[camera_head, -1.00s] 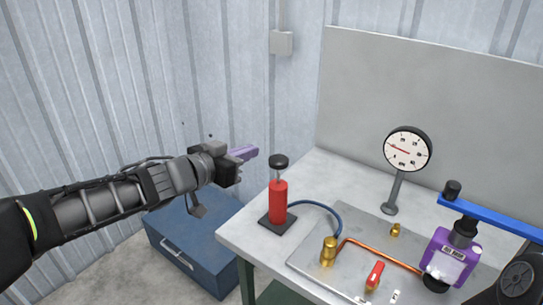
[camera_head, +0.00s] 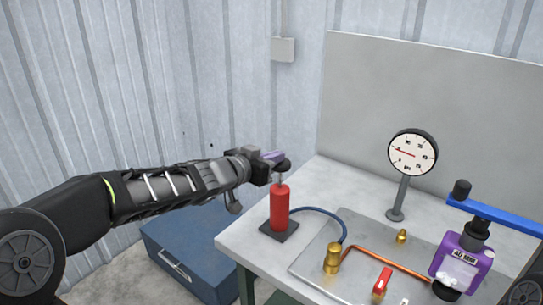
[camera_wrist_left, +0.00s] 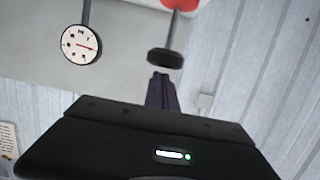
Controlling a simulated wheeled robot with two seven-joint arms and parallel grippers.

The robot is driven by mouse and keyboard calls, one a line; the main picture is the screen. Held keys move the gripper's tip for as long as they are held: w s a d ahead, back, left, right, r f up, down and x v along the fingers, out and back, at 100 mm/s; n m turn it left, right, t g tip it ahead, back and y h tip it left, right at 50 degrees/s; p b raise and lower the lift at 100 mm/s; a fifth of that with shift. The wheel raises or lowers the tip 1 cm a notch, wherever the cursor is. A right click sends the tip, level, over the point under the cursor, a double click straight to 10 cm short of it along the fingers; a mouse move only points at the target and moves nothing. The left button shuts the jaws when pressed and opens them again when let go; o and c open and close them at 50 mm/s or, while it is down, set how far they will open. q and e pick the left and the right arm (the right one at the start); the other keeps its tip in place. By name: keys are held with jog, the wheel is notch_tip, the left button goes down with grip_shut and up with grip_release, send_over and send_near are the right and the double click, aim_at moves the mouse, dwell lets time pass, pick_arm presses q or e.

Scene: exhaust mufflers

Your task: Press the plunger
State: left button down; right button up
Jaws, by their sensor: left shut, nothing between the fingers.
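The plunger is a black round knob (camera_head: 283,165) on a thin metal rod above a red cylinder (camera_head: 280,207). The cylinder stands upright on a dark square base at the table's left corner, with part of the rod showing. My left gripper (camera_head: 273,156), with purple fingers, is shut and empty beside and slightly above the knob, overlapping it in the head view. In the left wrist view, the shut fingers (camera_wrist_left: 161,90) point at the knob (camera_wrist_left: 165,57), with the rod and red cylinder (camera_wrist_left: 179,4) beyond. I cannot tell whether they touch it. My right gripper is not in view.
A blue hose joins the cylinder to a metal plate with brass fittings (camera_head: 332,259), a copper pipe and a red valve handle (camera_head: 382,281). A dial gauge (camera_head: 413,152) stands behind. A purple device (camera_head: 463,261) with a blue bar is at right. A blue chest (camera_head: 190,257) sits below left.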

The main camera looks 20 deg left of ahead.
pick_arm(q)
jog(key=shift+f, duration=0.3)
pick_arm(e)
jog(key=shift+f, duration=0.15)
pick_arm(q)
notch_tip(320, 180, down, 6)
jog(key=b, duration=0.3)
jog(key=shift+r, duration=0.15)
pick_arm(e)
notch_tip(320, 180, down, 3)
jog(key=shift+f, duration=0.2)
